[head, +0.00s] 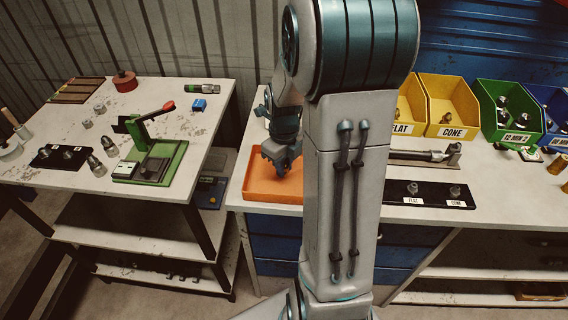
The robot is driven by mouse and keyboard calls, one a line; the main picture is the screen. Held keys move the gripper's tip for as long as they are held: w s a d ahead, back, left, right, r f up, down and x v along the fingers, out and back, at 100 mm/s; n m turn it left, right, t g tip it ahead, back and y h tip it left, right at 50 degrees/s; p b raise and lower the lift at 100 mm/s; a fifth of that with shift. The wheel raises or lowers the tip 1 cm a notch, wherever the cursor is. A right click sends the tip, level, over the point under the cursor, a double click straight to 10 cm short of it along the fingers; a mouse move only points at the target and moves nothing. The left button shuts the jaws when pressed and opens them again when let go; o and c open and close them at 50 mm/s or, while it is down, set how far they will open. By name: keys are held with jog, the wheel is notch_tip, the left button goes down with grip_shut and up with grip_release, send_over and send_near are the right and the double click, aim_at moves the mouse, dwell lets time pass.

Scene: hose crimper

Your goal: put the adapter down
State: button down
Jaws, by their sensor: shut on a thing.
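My gripper (282,163) points down over the orange tray (262,194) on the right-hand bench. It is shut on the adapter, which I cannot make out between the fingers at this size. The fingertips are low, near the tray's inside. My own arm covers the right part of the tray. Other metal fittings stand on a black board (431,199) with labels reading FLAT and CONE, right of my arm.
Yellow bins (447,105), a green bin (507,108) and a blue bin (556,110) stand along the back right. A long metal tool (425,156) lies before them. The left bench (205,130) holds a green press (150,155) and loose fittings. A gap separates the benches.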

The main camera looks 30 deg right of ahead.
jog(key=shift+f, duration=0.25)
jog(key=c, duration=1.3)
grip_release()
jog(key=shift+r, duration=0.1)
jog(key=shift+c, duration=0.2)
jog(key=shift+r, duration=0.1)
notch_tip(320, 180, up, 11)
jog(key=s+a+n+t, duration=0.1)
jog(key=s+a+n, duration=0.3)
jog(key=n, duration=0.6)
jog(key=s+a+r+n+t, duration=0.1)
jog(key=s+a+n, duration=0.3)
jog(key=n, duration=0.7)
jog(key=s+a+n+t, duration=0.1)
jog(key=s+a+n, duration=0.3)
jog(key=n, duration=0.7)
jog(key=shift+s+r, duration=0.15)
jog(key=shift+s, duration=0.35)
